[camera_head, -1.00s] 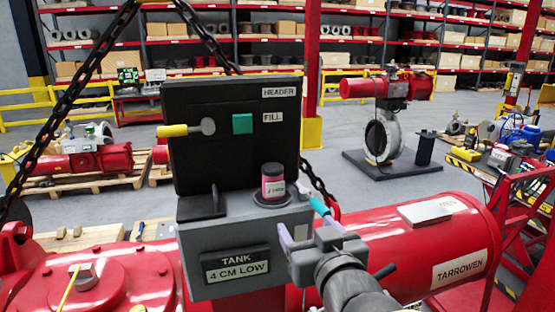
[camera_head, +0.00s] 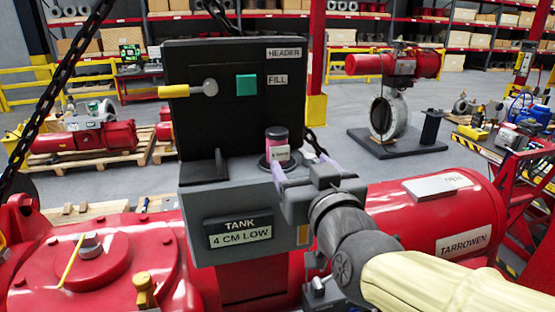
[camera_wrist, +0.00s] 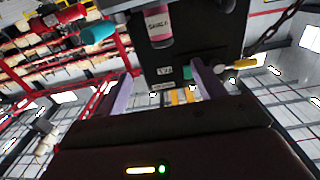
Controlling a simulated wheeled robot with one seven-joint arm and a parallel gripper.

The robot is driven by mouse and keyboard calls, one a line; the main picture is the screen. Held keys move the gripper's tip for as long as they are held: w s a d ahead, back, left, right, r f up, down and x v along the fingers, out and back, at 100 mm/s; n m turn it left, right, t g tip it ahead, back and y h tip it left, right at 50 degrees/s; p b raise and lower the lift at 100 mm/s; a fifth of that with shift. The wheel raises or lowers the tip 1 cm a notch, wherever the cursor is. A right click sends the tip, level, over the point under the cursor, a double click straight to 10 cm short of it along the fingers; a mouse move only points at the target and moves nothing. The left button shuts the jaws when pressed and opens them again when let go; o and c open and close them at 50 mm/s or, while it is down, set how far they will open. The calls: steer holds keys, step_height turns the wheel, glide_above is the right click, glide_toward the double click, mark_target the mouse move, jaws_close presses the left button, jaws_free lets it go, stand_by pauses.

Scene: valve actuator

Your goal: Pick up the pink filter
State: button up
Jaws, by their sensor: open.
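The pink filter (camera_head: 278,150) is a small pink cylinder with a dark cap and a white label. It stands upright on a dark round seat on the grey ledge of the tank box. My gripper (camera_head: 297,172) is open just in front of it, to the lower right, with its pale purple fingers pointing toward it. In the wrist view the pink filter (camera_wrist: 158,24) shows at the top, beyond the open fingers of my gripper (camera_wrist: 160,85). I cannot tell whether a finger touches the filter.
The black panel (camera_head: 225,110) with a yellow-handled lever (camera_head: 180,91) and a teal button (camera_head: 246,85) rises behind the ledge. A chain (camera_head: 60,90) hangs at the left. The red cylinder (camera_head: 440,215) lies under my arm at the right.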

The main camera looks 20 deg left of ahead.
mark_target(280, 139)
steer(key=shift+w+a+f+b, duration=0.15)
steer(key=shift+w+a+b, duration=0.2)
steer(key=shift+b, duration=1.65)
steer(key=x, duration=1)
steer(key=shift+r+p, duration=0.25)
steer(key=shift+p, duration=0.05)
steer(key=shift+s, duration=0.15)
steer(key=shift+p+x, duration=0.55)
steer(key=shift+x, duration=2.15)
steer(key=shift+s+f, duration=0.1)
steer(key=shift+s, duration=0.05)
steer(key=c, duration=1.1)
